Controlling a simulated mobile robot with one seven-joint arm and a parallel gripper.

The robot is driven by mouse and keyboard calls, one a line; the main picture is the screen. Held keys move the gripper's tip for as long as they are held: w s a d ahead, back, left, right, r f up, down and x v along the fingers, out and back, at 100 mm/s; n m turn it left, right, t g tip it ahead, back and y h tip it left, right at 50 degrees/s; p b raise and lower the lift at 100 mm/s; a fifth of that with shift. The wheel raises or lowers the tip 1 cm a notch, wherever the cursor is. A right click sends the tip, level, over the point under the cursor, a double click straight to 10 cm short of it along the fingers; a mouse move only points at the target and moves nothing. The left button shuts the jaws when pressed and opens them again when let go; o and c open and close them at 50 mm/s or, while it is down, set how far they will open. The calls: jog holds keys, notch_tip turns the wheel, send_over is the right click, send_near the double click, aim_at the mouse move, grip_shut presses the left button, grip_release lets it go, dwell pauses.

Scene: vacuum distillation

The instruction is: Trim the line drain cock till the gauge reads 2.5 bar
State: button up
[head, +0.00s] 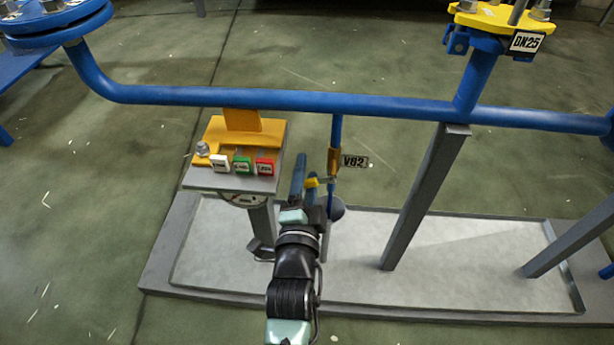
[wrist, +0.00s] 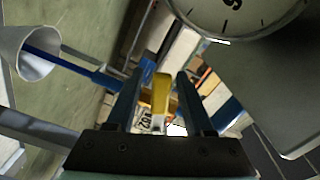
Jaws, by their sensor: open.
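The drain cock's yellow lever (head: 312,182) sits on a thin branch below the blue line, by the tag V02 (head: 355,161). In the wrist view the yellow lever (wrist: 160,95) stands between my two fingers, with a visible gap on each side. My gripper (wrist: 158,98) is open around it; in the head view my gripper (head: 306,184) is at the cock, its fingers partly hidden. The gauge (wrist: 238,14) is cut by the top edge of the wrist view, and its needle cannot be read. In the head view the gauge (head: 244,199) shows only as a sliver.
A blue pipe (head: 210,97) runs above the cock. A grey stand plate (head: 225,184) with white, green and red labels is just left. A funnel (wrist: 28,52) is below the drain. Grey posts (head: 425,197) stand right, on the rimmed tray (head: 480,309).

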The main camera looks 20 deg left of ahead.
jog(key=shift+w+a, duration=0.15)
jog(key=shift+w, duration=0.45)
grip_shut()
dwell(1.1)
